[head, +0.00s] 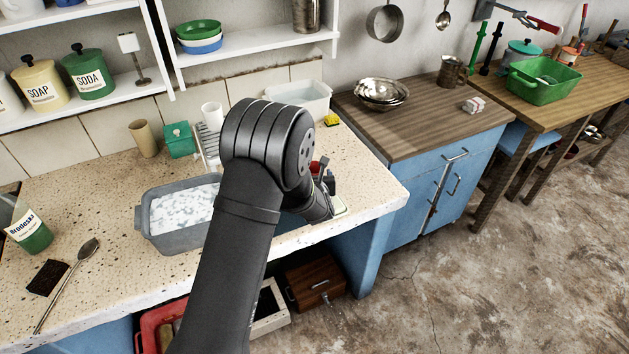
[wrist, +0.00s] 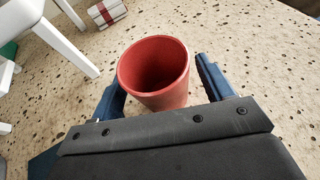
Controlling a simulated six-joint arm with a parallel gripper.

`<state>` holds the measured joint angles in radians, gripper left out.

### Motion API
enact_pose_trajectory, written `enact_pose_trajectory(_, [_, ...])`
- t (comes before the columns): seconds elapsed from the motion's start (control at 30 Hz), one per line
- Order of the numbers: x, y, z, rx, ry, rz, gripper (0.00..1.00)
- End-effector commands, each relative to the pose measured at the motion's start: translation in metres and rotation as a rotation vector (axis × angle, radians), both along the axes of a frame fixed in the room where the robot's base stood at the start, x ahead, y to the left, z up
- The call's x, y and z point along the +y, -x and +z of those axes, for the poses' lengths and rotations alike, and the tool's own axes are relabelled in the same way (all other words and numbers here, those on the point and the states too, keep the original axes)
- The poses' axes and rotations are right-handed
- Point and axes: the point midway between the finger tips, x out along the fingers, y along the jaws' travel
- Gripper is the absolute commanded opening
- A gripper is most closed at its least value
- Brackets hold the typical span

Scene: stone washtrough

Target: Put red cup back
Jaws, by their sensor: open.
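The red cup (wrist: 172,97) stands upright on the speckled stone counter in the wrist view, its open mouth up, and it looks empty. My gripper (wrist: 160,76) is open, with one blue finger on each side of the cup. Whether the fingers touch the cup I cannot tell. In the head view only a small red part of the cup (head: 315,167) shows beside my gripper (head: 328,180), near the counter's right end. My arm hides most of the cup there.
A grey basin of suds (head: 160,238) is left of my arm. A white dish rack (head: 203,142) and a white tub (head: 312,98) stand behind it. In the wrist view, white legs (wrist: 60,40) and a red-and-white packet (wrist: 106,12) lie beyond the cup.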

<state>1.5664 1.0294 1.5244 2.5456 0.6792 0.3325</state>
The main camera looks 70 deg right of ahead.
Motion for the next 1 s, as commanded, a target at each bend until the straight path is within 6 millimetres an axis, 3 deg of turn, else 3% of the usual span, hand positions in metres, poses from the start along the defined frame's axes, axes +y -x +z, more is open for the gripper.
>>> enact_pose_trajectory(0.03, [0.012, 0.006, -0.019, 0.005, -0.043, -0.009, 0.74])
enact_pose_trajectory(0.07, [0.014, 0.007, -0.018, 0.005, -0.043, -0.009, 0.74])
enact_pose_trajectory(0.23, [0.037, 0.018, -0.005, 0.004, -0.038, -0.012, 0.74])
enact_pose_trajectory(0.7, [0.126, 0.052, 0.049, 0.001, -0.007, -0.004, 0.74])
enact_pose_trajectory(1.0, [0.151, 0.061, 0.063, 0.001, 0.001, -0.001, 0.74])
